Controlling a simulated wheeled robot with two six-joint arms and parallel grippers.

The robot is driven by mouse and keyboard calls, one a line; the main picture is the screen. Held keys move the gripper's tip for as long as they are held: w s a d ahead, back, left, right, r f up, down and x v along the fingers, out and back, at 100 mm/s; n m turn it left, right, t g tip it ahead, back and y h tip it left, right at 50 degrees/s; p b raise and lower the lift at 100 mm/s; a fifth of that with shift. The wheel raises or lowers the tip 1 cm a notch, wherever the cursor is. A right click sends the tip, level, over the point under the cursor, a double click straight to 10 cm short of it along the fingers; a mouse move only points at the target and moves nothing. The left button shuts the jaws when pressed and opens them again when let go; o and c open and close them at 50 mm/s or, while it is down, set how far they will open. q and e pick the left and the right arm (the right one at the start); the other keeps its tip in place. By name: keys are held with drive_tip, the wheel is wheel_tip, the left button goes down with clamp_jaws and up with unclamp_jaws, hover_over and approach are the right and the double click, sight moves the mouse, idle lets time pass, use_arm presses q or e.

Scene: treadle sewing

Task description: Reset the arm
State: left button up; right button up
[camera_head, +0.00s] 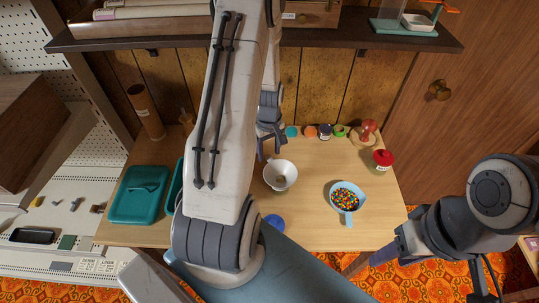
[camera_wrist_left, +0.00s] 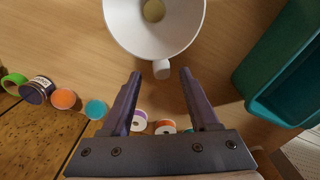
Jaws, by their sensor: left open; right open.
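My left gripper (camera_head: 270,150) is at the back of the table, beyond the white cup. In the left wrist view my left gripper (camera_wrist_left: 160,74) has its two fingers apart and nothing between them. The white cup (camera_head: 272,172) is just ahead of the fingertips in the wrist view (camera_wrist_left: 120,22), its short handle towards them. My right gripper (camera_head: 384,254) is low at the right, off the table's front right corner, and appears empty. Its fingertips are small and partly hidden. My left arm hides the table's middle left.
A light blue handled cup (camera_head: 348,215) of coloured beads and a red-lidded jar (camera_head: 383,157) stand at right. Small round containers (camera_head: 310,131) and a red stamp-like thing (camera_head: 368,132) line the back. A teal tray (camera_head: 125,213) lies left. A dark shelf (camera_head: 400,42) overhangs.

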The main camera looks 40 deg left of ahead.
use_arm(q)
wheel_tip(320, 180, up, 8)
drive_tip(key=s+d+r+m, duration=0.2)
drive_tip(key=d+r+m, duration=0.25)
drive_tip(key=d, duration=0.45)
drive_tip(key=s+d+r+m, duration=0.1)
drive_tip(key=d+r+m, duration=0.35)
drive_tip(key=d, duration=0.55)
drive_tip(key=s+d+r+m, duration=0.2)
drive_tip(key=s+d+m, duration=0.3)
drive_tip(key=s, duration=0.2)
drive_tip(key=s+d+r+m+h, duration=0.1)
drive_tip(key=s+d+m, duration=0.4)
drive_tip(key=s, duration=0.3)
drive_tip(key=shift+d+r+m, duration=0.4)
drive_tip(key=shift+m, duration=0.3)
drive_tip(key=shift+s, duration=0.3)
drive_tip(key=shift+c, duration=0.3)
